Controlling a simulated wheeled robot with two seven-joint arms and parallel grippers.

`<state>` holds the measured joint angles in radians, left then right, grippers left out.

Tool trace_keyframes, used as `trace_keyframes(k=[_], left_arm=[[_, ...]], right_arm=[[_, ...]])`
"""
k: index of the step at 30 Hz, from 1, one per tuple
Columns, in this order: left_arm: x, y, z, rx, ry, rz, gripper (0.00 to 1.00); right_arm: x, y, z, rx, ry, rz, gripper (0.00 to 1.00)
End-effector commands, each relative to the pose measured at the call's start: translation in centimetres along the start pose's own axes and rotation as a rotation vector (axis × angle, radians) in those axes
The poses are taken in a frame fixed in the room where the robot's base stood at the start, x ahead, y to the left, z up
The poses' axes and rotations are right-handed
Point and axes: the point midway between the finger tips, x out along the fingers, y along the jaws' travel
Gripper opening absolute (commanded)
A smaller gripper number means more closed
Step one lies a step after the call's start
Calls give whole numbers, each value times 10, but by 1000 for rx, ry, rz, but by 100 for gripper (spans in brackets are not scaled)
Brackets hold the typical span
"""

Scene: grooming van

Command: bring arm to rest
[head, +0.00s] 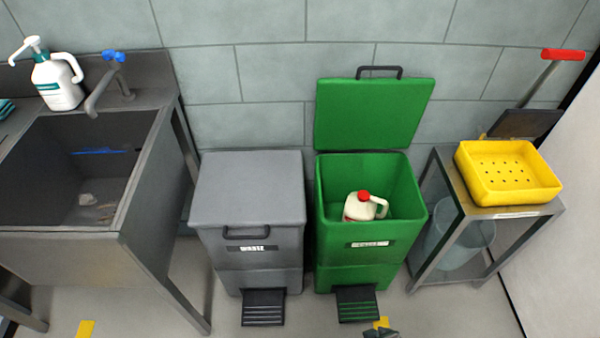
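Only a small dark grey piece shows at the bottom edge, right of centre in the head view; it looks like the top of my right gripper (380,333). Its fingers are cut off by the frame, so I cannot tell whether it is open or holds anything. It is below and in front of the green bin's pedal. My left gripper and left arm are not in view. The green bin (332,270) stands with its lid (372,115) raised. A white jug with a red cap (360,207) sits inside it.
A shut grey waste bin (250,190) stands left of the green one. A metal sink (150,215) with a white pump bottle (57,85) is at left. A metal stand (530,212) with a yellow perforated tray (507,185) is at right. Some floor in front is clear.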

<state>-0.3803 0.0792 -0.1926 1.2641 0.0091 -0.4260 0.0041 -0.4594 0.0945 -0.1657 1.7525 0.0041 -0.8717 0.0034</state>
Motion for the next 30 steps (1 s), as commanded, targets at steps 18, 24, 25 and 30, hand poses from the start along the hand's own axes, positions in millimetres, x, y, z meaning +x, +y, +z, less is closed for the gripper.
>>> trace_keyframes(k=[18, 24, 25, 30], left_arm=[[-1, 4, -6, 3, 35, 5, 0], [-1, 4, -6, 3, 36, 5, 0], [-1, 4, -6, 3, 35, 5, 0], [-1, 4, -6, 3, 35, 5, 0]], right_arm=[[96, -15, 75, -8, 74, -22, 100], [96, -15, 75, -8, 74, -22, 100], [96, -15, 75, -8, 74, -22, 100], [96, -15, 75, -8, 73, -22, 100]])
